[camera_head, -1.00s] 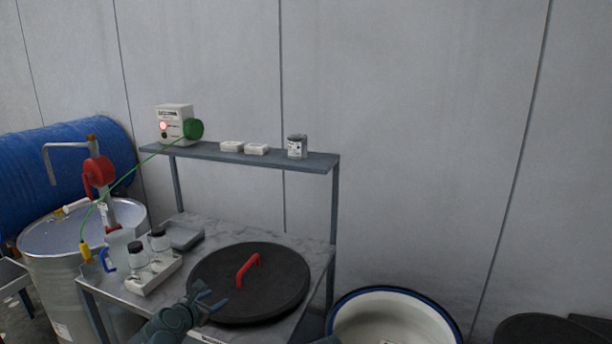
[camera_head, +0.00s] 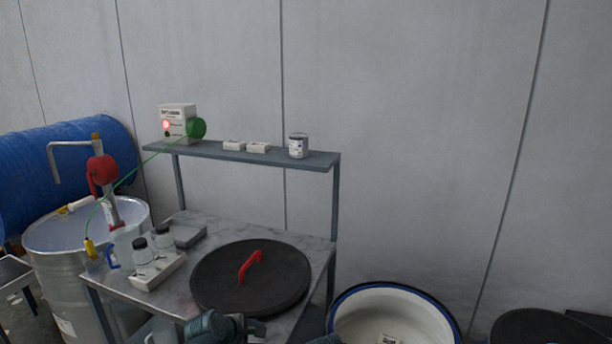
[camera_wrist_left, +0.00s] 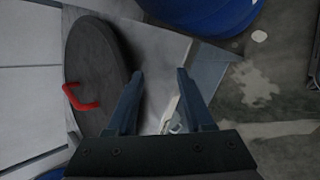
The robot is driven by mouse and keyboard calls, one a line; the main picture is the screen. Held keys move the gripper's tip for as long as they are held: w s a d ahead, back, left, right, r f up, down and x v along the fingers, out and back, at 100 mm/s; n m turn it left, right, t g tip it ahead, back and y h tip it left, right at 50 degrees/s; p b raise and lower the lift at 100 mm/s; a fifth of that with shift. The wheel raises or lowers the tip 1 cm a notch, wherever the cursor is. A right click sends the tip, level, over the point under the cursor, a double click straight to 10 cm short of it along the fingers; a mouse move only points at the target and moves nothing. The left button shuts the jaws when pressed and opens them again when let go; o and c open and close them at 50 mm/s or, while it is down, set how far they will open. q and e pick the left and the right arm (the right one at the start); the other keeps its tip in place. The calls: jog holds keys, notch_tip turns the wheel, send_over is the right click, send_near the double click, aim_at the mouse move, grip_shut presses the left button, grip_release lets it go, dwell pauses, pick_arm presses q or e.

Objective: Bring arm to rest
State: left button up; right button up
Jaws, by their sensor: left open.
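My left arm shows at the bottom of the head view, in front of the table's front edge. Its gripper (camera_wrist_left: 160,78) is open in the left wrist view, with two dark fingers apart and nothing held. A round black lid (camera_head: 222,285) with a red handle (camera_head: 250,264) lies on the table (camera_head: 210,226); the lid also shows left of the fingers in the wrist view (camera_wrist_left: 95,55). My right gripper is not in view.
A shelf (camera_head: 220,155) behind carries a box, white blocks and a can (camera_head: 298,146). A metal drum (camera_head: 50,245) stands left; a white tub (camera_head: 372,312) stands right.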

pick_arm(q)
jog(key=s+d+f+m+g+y, duration=0.2)
jog(key=s+d+m+g+y, duration=0.1)
jog(key=s+m, duration=0.6)
jog(key=s+d+f+m+g+y+p, duration=0.1)
jog(key=s+d+f+m+g+y, duration=0.1)
jog(key=s+m, duration=0.7)
jog(key=d+m+g, duration=0.1)
jog(key=m+g, duration=0.1)
jog(key=m, duration=0.1)
jog(key=shift+s+d+f+m+g+y, duration=0.2)
jog(key=shift+s+d+m+g+y, duration=0.1)
jog(key=shift+s+d+y, duration=0.1)
dwell(1.9)
